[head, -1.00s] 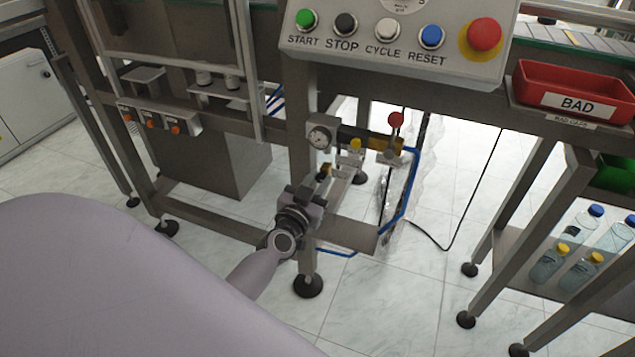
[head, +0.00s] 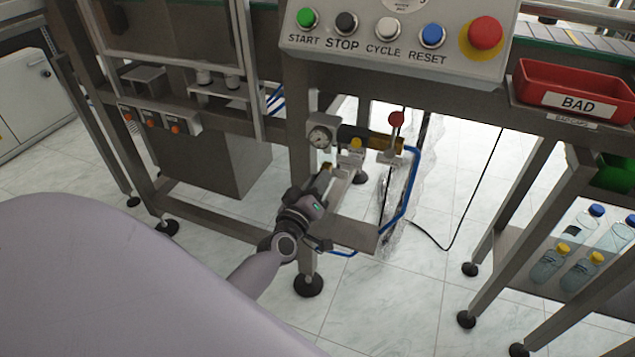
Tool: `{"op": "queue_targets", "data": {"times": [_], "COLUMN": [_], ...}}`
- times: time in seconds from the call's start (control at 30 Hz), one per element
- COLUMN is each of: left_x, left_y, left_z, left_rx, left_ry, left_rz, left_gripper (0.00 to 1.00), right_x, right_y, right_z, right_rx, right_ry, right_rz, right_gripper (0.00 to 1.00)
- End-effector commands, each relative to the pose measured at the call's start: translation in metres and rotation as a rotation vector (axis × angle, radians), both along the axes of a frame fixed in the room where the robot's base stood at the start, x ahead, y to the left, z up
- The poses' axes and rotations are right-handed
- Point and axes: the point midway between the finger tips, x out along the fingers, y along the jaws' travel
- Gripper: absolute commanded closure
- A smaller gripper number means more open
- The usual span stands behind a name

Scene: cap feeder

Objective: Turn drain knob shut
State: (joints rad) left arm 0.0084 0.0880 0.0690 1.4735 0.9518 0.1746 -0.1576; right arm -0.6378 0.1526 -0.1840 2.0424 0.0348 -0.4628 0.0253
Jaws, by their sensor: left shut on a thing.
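The air unit on the machine frame has a round gauge (head: 320,137), a dark and yellow body and a yellow knob (head: 356,144). A red ball handle (head: 396,118) stands at its right. My left gripper (head: 321,179) reaches up from below, under the gauge. It is shut on a small part taken to be the drain knob (head: 327,167), of which only a yellowish bit shows. The fingers and wrist hide most of this part, so its turned position cannot be read. My right gripper is not in view.
A steel leg (head: 298,120) of the machine stands just left of my gripper. Blue hose (head: 411,185) loops at the right. The button panel (head: 400,60) overhangs above. A red BAD bin (head: 575,85) and bottles on a shelf are far right.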

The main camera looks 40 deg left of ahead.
Motion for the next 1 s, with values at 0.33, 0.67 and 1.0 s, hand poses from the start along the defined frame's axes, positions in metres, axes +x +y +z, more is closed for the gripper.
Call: {"op": "queue_targets", "data": {"times": [0.33,0.67,1.0], "left_x": [-0.0004,-0.0004,-0.0005], "left_y": [-0.0013,-0.0012,-0.0013], "left_z": [-0.0025,-0.0029,-0.0026], "left_rx": [-0.322,-0.564,-0.690], "left_ry": [-0.074,-0.132,-0.162], "left_rz": [-0.002,-0.002,0.000], "left_gripper": [1.00,1.00,1.00], "right_x": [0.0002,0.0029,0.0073], "right_y": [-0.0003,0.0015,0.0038], "right_z": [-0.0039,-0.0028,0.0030], "right_rx": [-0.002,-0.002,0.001], "right_ry": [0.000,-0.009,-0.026], "right_rz": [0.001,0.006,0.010], "right_gripper": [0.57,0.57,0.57]}}
